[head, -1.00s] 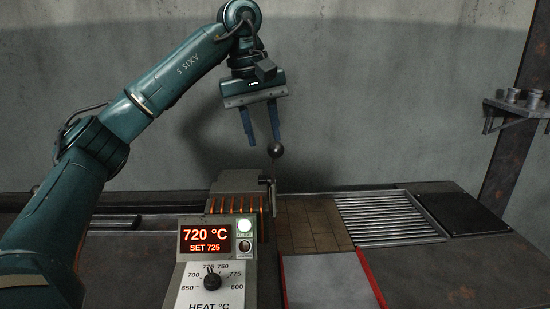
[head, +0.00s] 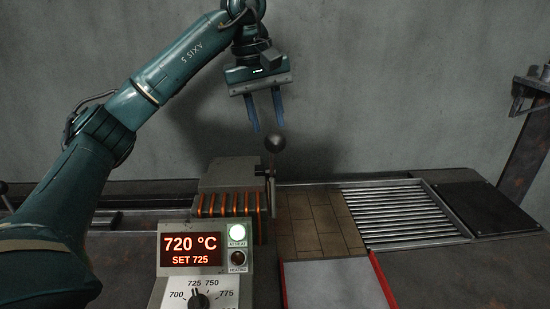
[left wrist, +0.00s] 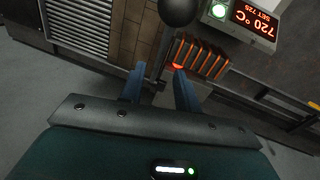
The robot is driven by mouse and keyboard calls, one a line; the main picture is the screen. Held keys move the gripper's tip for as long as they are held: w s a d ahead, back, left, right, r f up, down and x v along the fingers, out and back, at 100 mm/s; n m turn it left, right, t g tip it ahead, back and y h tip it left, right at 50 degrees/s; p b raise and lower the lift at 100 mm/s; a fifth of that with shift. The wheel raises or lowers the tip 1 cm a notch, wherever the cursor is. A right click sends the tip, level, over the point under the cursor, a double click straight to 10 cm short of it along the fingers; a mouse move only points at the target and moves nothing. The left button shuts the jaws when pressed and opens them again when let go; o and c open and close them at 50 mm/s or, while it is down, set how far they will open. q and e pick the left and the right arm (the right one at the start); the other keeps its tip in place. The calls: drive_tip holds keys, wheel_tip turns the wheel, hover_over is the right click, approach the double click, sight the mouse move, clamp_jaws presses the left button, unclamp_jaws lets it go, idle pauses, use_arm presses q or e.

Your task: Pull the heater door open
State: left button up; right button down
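The heater (head: 230,175) is a grey box with glowing orange slots, standing behind the control panel; its slots also show in the left wrist view (left wrist: 202,60). A dark ball knob (head: 275,142) tops an upright lever (head: 271,180) at the heater's right side. The knob also shows at the top of the left wrist view (left wrist: 177,10). My left gripper (head: 268,131) points down with its two blue fingers apart and empty. In the head view its tips are just above the knob; contact cannot be told. The heater door itself is not clearly distinguishable. My right gripper is out of view.
The control panel (head: 205,265) in front reads 720 °C, set 725, with a green lamp lit. Brick tiles (head: 315,225), a roller grate (head: 400,215) and a red-edged plate (head: 335,283) lie to the right. A bracket shelf (head: 532,85) is on the right post.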

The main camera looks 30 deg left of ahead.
use_arm(q)
wheel_tip(320, 180, down, 9)
drive_tip(key=w+d, duration=0.1)
drive_tip(key=shift+b, duration=0.4)
drive_tip(key=shift+w+r, duration=0.1)
drive_tip(key=shift+c, duration=0.4)
clamp_jaws()
